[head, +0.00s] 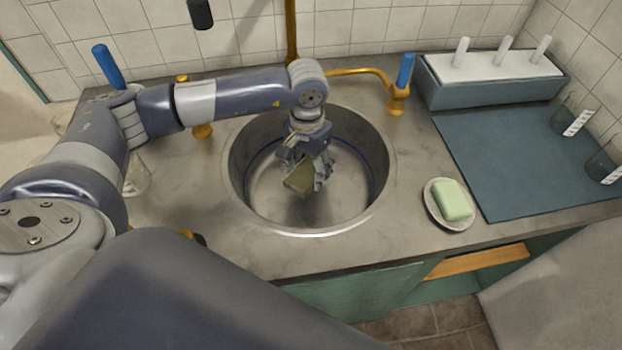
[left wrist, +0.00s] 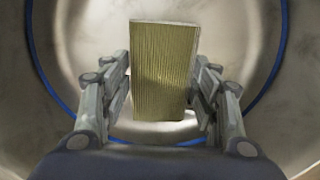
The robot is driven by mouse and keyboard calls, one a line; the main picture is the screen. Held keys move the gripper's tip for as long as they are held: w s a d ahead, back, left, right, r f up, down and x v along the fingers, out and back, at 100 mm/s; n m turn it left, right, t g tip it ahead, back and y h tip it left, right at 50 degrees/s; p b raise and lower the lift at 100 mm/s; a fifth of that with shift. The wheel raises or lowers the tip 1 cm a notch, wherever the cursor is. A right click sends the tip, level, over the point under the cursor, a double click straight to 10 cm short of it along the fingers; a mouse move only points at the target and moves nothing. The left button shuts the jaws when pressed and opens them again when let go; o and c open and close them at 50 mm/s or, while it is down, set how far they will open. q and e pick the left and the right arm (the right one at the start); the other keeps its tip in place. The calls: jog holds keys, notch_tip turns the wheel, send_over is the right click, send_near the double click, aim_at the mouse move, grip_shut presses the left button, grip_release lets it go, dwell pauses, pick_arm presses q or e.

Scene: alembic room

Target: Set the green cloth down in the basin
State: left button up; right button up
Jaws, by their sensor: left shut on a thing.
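The green cloth is a folded, ribbed olive-green block (head: 299,180), held inside the round steel basin (head: 262,207). My left gripper (head: 310,180) reaches down into the basin and is shut on the cloth. In the left wrist view the cloth (left wrist: 163,75) sits between the two fingers (left wrist: 162,95), with the basin's steel (left wrist: 235,30) around it. I cannot tell whether the cloth touches the basin floor. My right gripper is not in view.
A cream dish (head: 434,211) with pale green soap (head: 452,200) stands right of the basin. A blue-grey mat (head: 510,150), a rack with white pegs (head: 490,85) and glass beakers (head: 603,165) are farther right. A gold tap (head: 360,72) stands behind the basin.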

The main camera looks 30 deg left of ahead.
aim_at(309, 179)
pick_arm(q)
jog(key=shift+w+f, duration=0.1)
jog(key=shift+f, duration=0.75)
notch_tip(309, 179, down, 4)
jog(key=shift+r, duration=0.25)
jog(key=shift+f, duration=0.1)
jog(key=o, duration=1)
jog(key=shift+r, duration=0.4)
notch_tip(309, 179, up, 11)
jog(key=shift+f+b, duration=0.15)
jog(key=shift+b, duration=0.45)
jog(key=shift+r, duration=0.45)
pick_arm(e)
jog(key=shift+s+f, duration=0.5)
